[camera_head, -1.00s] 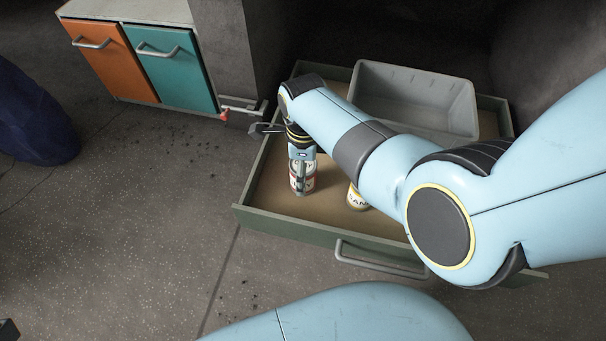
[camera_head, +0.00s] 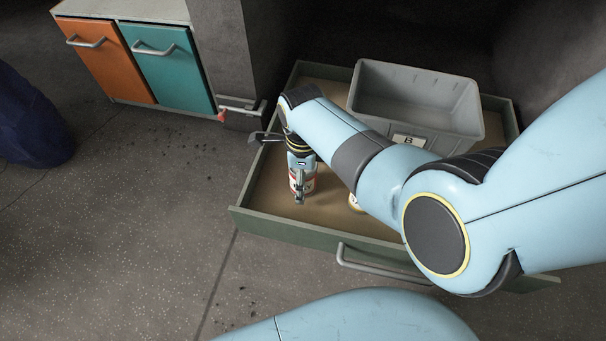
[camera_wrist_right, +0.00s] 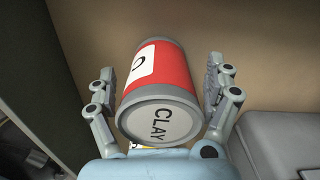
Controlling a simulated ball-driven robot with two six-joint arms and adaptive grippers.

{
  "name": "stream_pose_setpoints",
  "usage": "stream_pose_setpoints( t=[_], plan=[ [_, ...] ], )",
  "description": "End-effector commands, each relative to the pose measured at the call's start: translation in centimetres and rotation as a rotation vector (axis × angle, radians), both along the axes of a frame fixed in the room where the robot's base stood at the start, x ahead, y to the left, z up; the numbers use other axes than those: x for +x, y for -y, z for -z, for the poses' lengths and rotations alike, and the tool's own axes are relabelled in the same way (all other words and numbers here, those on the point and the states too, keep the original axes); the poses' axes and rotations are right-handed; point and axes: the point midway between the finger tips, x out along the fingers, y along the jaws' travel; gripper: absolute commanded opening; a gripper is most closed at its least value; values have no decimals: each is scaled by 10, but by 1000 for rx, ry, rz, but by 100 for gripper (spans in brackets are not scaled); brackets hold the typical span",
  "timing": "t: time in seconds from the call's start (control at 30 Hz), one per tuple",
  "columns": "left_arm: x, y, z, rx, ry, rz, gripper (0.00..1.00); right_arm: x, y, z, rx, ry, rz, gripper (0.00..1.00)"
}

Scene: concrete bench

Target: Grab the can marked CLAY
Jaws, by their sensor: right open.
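The can marked CLAY (camera_wrist_right: 162,122) has a red band, grey rims and a pale lid with the word on it. In the right wrist view it sits between the two fingers of my right gripper (camera_wrist_right: 161,72), with a gap at each side. In the head view the can (camera_head: 293,183) stands in the open drawer, partly hidden by my right gripper (camera_head: 301,186), which is open around it. My left gripper is not in view.
A second can (camera_head: 354,203) stands to the right in the drawer, mostly hidden by my arm. A grey bin (camera_head: 425,110) labelled B is at the drawer's back right. The drawer's green front wall (camera_head: 300,231) is nearest me. Orange and teal cabinets stand back left.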

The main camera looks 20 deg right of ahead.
Motion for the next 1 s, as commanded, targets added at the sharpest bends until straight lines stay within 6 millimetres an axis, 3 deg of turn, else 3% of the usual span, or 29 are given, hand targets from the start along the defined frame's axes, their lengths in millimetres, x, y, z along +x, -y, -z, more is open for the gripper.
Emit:
stream_pose_setpoints(
  t=[0.07,0.63,1.0],
  plan=[
    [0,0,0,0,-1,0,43,0,0,0,0,0,0,84],
    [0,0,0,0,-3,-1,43,-1,0,0,0,-1,0,10],
    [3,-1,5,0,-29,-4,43,0,0,-1,0,0,0,9]
  ],
)
